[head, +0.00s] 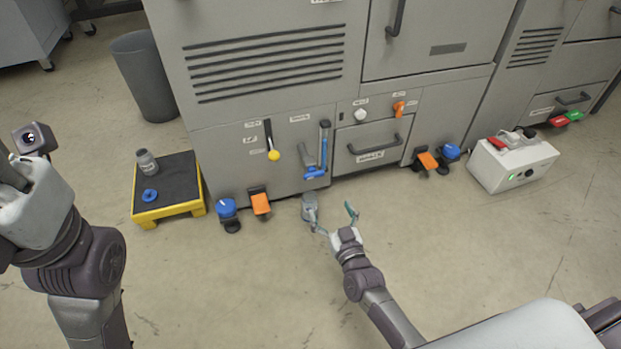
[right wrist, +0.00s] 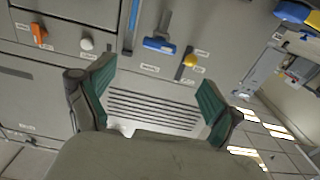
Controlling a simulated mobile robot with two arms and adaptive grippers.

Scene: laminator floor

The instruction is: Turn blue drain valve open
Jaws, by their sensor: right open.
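A blue valve handle (head: 316,173) sits low on the grey machine's front, just below an upright tube with blue on it (head: 323,140). The blue handle also shows in the right wrist view (right wrist: 160,45), lying crosswise beyond my fingers. My right gripper (head: 334,217) is open and empty, low in front of the machine and apart from the handle. Its two teal fingers stand wide apart in the right wrist view (right wrist: 155,85). My left arm is at the left edge; its hand (head: 10,178) is partly cut off and its fingers are unclear.
A yellow-ball lever (head: 273,155) is left of the blue handle; white (head: 361,115) and orange (head: 398,108) knobs are right. Blue and orange pedals (head: 260,203) stand along the base. A yellow-edged platform (head: 168,213) stands left.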

